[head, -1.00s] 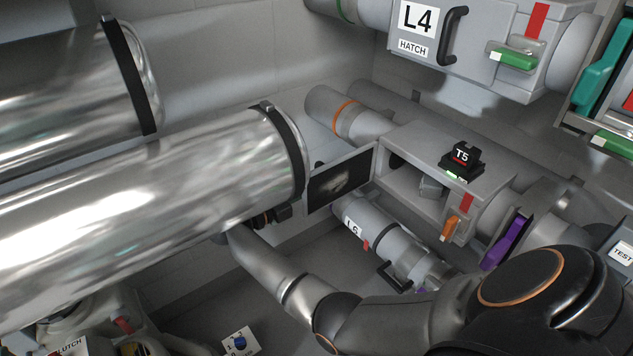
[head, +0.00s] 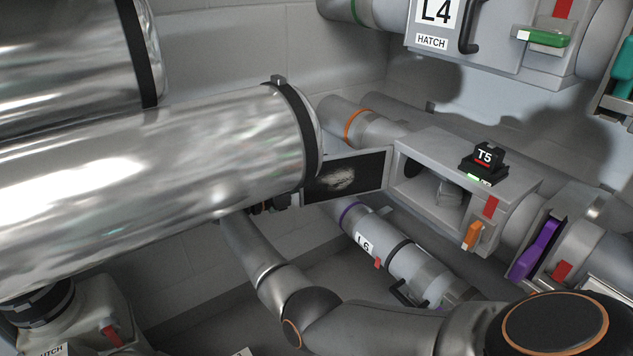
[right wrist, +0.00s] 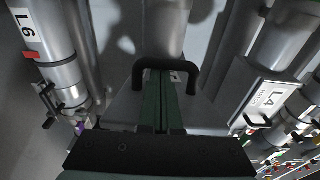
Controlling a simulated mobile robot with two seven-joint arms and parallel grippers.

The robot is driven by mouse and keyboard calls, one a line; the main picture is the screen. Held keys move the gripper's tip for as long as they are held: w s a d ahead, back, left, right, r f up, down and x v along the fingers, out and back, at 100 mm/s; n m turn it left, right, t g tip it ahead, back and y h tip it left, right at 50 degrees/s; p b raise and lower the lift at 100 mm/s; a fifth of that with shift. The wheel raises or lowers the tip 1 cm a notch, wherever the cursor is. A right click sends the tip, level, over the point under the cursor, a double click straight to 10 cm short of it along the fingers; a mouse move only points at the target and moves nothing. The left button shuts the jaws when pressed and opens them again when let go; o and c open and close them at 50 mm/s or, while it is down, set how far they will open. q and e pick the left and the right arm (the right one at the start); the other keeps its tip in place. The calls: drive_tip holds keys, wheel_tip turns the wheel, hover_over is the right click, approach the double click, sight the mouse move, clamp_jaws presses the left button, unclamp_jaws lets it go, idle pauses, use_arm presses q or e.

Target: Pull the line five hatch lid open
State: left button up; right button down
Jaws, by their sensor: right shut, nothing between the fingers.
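The line five hatch is a grey box (head: 520,178) on an orange-ringed pipe, with a T5 block (head: 484,160) on top. Its front is uncovered and the inside shows. The lid (head: 345,178) stands swung out to the left, its dark inner face visible. My right arm reaches up behind the big shiny pipes. My right gripper's fingertips are hidden in the head view. In the right wrist view, the green fingers of my right gripper (right wrist: 161,78) are shut, close to a black bar handle (right wrist: 165,66) on a grey panel. Whether they touch it is unclear. My left gripper is not in view.
Two shiny pipes (head: 150,185) fill the left. The L6 pipe (head: 385,255) runs below the box. The L4 hatch (head: 480,40) is above right. An orange lever (head: 473,236) and a purple lever (head: 537,250) sit right of the opening.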

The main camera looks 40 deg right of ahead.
drive_tip(key=shift+w+d+r+n+t, duration=0.1)
drive_tip(key=shift+w+d+n+t, duration=0.15)
drive_tip(key=shift+w+d+t, duration=0.25)
drive_tip(key=shift+w+d+r+n+t, duration=0.1)
drive_tip(key=shift+w+d+n+t, duration=0.15)
drive_tip(key=shift+w, duration=0.3)
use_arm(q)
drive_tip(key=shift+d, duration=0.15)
use_arm(e)
drive_tip(key=a+m+g, duration=0.1)
drive_tip(key=a, duration=0.8)
drive_tip(key=shift+s+f, duration=0.15)
drive_tip(key=shift+s, duration=0.05)
drive_tip(key=shift+g, duration=0.25)
